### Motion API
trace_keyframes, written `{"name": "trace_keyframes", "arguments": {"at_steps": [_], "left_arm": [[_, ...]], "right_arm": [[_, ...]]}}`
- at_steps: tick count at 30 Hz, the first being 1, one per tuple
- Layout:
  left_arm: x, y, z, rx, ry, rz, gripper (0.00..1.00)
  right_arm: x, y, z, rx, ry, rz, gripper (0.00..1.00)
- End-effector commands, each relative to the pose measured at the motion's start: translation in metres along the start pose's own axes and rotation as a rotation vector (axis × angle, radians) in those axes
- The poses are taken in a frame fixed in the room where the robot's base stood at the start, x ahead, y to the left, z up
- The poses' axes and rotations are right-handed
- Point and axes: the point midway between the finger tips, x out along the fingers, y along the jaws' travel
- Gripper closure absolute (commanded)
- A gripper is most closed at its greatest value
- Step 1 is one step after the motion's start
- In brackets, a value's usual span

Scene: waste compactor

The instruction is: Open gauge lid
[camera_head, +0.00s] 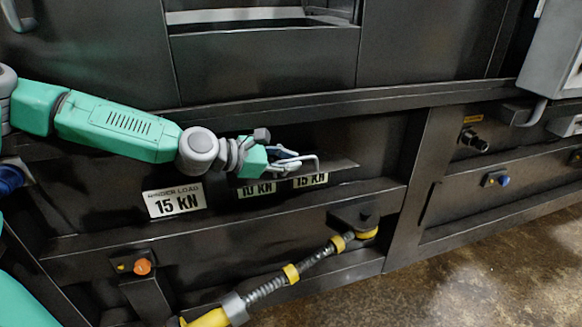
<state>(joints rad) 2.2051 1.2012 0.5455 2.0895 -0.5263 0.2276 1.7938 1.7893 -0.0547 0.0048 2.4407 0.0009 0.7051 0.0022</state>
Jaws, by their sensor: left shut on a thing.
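My left gripper (288,161) reaches in from the left, in front of the dark recessed panel at the middle of the machine. Its fingers are shut on what appears to be the gauge lid (342,165), a dark flat plate whose edge shows just right of the fingertips. The grip point is small and partly hidden by the fingers. Labels reading 10 kN (257,189) and 15 kN (310,180) show just below the gripper and are partly covered. I cannot tell how far the lid is raised. My right gripper is not in view.
A larger 15 kN label (175,201) is on the panel to the left. Below are an orange button (142,266) and a yellow-ended ratchet-like bar (268,288) running up to a bracket. A blue knob (495,179) and a grey box (555,50) are at the right.

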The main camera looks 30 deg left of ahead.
Motion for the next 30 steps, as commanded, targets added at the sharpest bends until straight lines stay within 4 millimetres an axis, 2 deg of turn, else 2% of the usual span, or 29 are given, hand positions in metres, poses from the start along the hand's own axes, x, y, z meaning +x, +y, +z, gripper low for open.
{"name": "trace_keyframes", "arguments": {"at_steps": [6,22,24,30], "left_arm": [[-0.0013,0.0081,0.0021,0.001,0.002,0.011,1.00],[-0.0013,0.0097,0.0024,0.002,0.003,0.013,1.00],[-0.0012,0.0094,0.0023,0.002,0.004,0.012,0.71],[-0.0019,0.0075,0.0032,0.003,0.002,0.008,0.71]], "right_arm": [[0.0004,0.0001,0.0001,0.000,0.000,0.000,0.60],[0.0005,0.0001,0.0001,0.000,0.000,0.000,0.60],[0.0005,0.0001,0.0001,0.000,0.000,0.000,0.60],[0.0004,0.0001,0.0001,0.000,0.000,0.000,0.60]]}}
